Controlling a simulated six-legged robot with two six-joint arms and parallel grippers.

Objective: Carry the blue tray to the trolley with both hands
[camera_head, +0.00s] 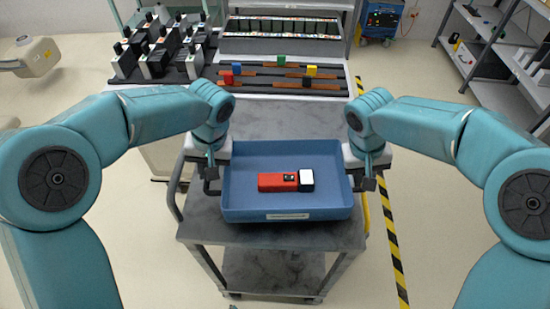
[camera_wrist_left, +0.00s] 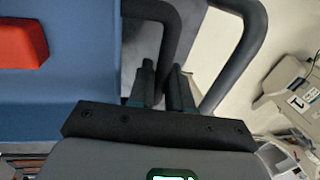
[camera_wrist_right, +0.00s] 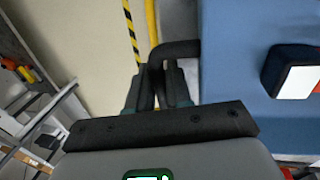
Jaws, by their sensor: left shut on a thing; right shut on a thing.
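The blue tray (camera_head: 240,185) is level over the top of the grey trolley (camera_head: 270,235); I cannot tell whether its bottom touches it. A red block (camera_head: 275,182) and a black block with a white face (camera_head: 306,178) lie in the tray. My left gripper (camera_head: 210,184) is shut on the tray's left handle; the left wrist view shows the dark handle (camera_wrist_left: 170,25) between its fingers. My right gripper (camera_head: 367,180) is shut on the right handle (camera_wrist_right: 175,50), which shows in the right wrist view.
The trolley's push rail (camera_wrist_left: 240,60) is close beside my left gripper. Behind the trolley is a bench (camera_head: 285,87) with colored blocks and a rack of dark cases (camera_head: 165,45). Yellow-black floor tape (camera_head: 390,240) runs to the right. Shelving (camera_head: 500,50) stands far right.

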